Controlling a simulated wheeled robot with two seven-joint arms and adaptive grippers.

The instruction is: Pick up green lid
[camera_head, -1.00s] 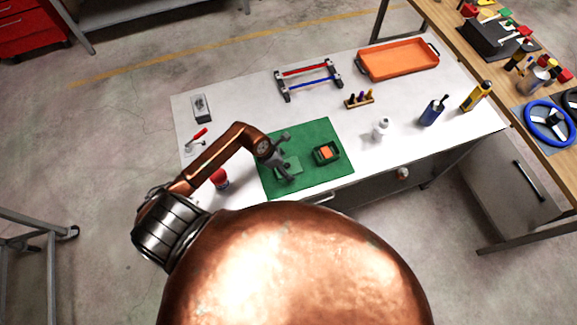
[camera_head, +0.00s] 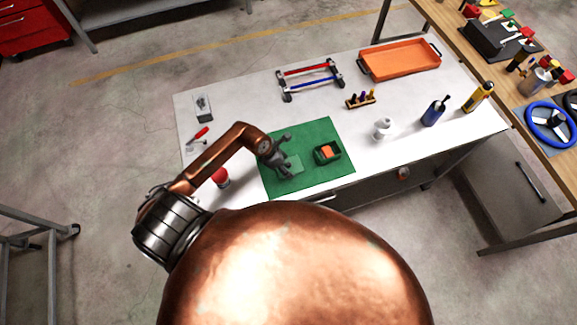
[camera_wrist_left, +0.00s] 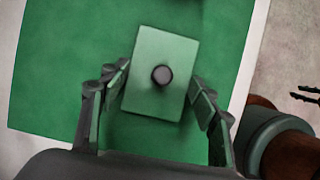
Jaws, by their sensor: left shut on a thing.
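The green lid (camera_head: 294,163) is a flat, pale green rectangle over the darker green mat (camera_head: 318,181). In the left wrist view the lid (camera_wrist_left: 148,98) shows a round dark knob at its middle. My left gripper (camera_head: 283,160) is at the lid, with one finger on each side of it in the wrist view (camera_wrist_left: 160,80). It is shut on the lid by its side edges. Whether the lid touches the mat or is just above it I cannot tell.
A small dark green box (camera_head: 328,153) with an orange thing inside stands right of the lid on the mat. A red-topped item (camera_head: 221,178) is left of the mat. A white bottle (camera_head: 382,129) and a blue bottle (camera_head: 433,112) stand right. An orange tray (camera_head: 400,60) is at the back.

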